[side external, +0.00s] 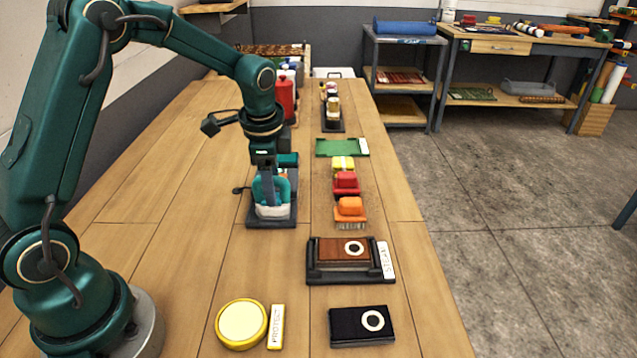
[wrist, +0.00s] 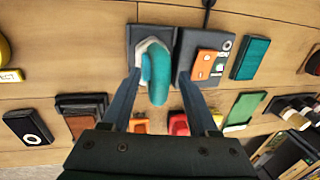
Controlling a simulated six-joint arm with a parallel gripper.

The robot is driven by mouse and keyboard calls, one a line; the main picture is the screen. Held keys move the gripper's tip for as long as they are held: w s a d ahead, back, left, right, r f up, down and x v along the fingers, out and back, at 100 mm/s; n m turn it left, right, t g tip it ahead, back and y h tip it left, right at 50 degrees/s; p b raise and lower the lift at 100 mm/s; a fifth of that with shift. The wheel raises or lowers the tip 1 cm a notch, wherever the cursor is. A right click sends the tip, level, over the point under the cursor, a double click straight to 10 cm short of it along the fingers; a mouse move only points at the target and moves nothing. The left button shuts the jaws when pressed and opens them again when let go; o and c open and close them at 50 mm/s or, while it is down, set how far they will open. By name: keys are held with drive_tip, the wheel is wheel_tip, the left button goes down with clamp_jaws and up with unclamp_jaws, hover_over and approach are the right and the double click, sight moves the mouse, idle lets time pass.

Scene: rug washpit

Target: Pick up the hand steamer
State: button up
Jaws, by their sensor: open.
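The hand steamer, teal with a pale base, stands on a dark square pad (side external: 284,220) in the side view (side external: 262,193). In the wrist view its teal handle (wrist: 158,72) lies between the two fingers, with the pale part behind it. My gripper (wrist: 156,80) is open, one finger on each side of the handle. In the side view my gripper (side external: 268,188) points down at the steamer and overlaps it. I cannot tell whether either finger touches the handle.
Orange (side external: 349,207), red (side external: 345,183) and yellow brushes stand to the right. Nearer are a brown block in a black tray (side external: 315,275), a black block (side external: 361,326) and a round yellow tin (side external: 241,324). A green plate (side external: 342,147) lies farther back. The table's left side is clear.

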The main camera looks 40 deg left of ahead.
clamp_jaws()
idle(1.4)
